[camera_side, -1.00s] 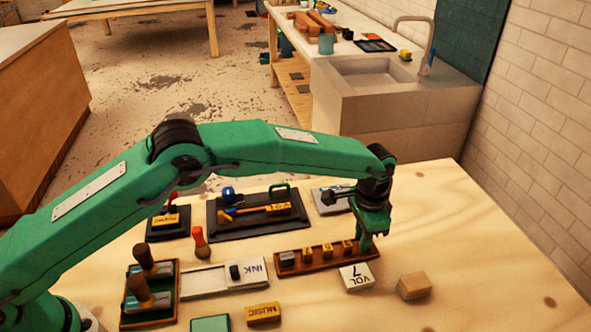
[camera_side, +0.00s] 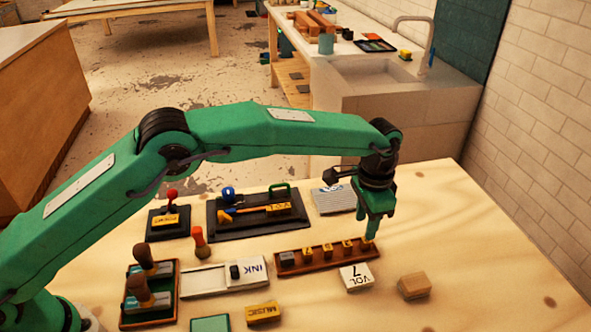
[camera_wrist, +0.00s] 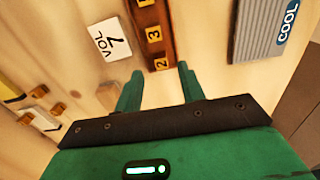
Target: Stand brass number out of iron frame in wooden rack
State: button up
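The wooden rack (camera_side: 312,266) lies left to right on the table. It holds a dark block at its left end and several brass numbers in a row. A brass 2 (camera_wrist: 161,64) stands at the rack's right end, with a brass 3 (camera_wrist: 153,34) beside it in the wrist view. My gripper (camera_wrist: 160,82) is open and empty, its fingertips just above and apart from the brass 2; in the side view it hangs over that end. The black iron frame (camera_side: 222,236) lies behind the rack.
A white VOL 7 block (camera_side: 357,277) and a wooden block (camera_side: 414,286) lie in front and to the right. The right tabletop is clear.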

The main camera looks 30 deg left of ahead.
notch_tip(320, 180, up, 7)
dwell(0.4)
dwell(0.4)
jog(key=shift+r, duration=0.1)
jog(key=s+a+r+n+t, duration=0.1)
jog(key=s+a+r+n, duration=0.1)
jog(key=s+a+r, duration=0.55)
jog(key=s+a+r+n+t, duration=0.2)
jog(key=a+r, duration=0.7)
jog(key=a, duration=0.6)
jog(key=s+a+f+n+t, duration=0.1)
jog(key=s+a+f+n, duration=0.1)
jog(key=s+a, duration=0.4)
jog(key=s+a+f+n+t, duration=0.1)
jog(key=s+a+f+n, duration=0.2)
jog(key=s, duration=1.1)
jog(key=a+f, duration=0.1)
jog(key=a, duration=0.2)
jog(key=shift+s+a+t, duration=0.25)
jog(key=shift+s+t, duration=0.05)
jog(key=shift+s, duration=0.1)
jog(key=shift+f, duration=0.1)
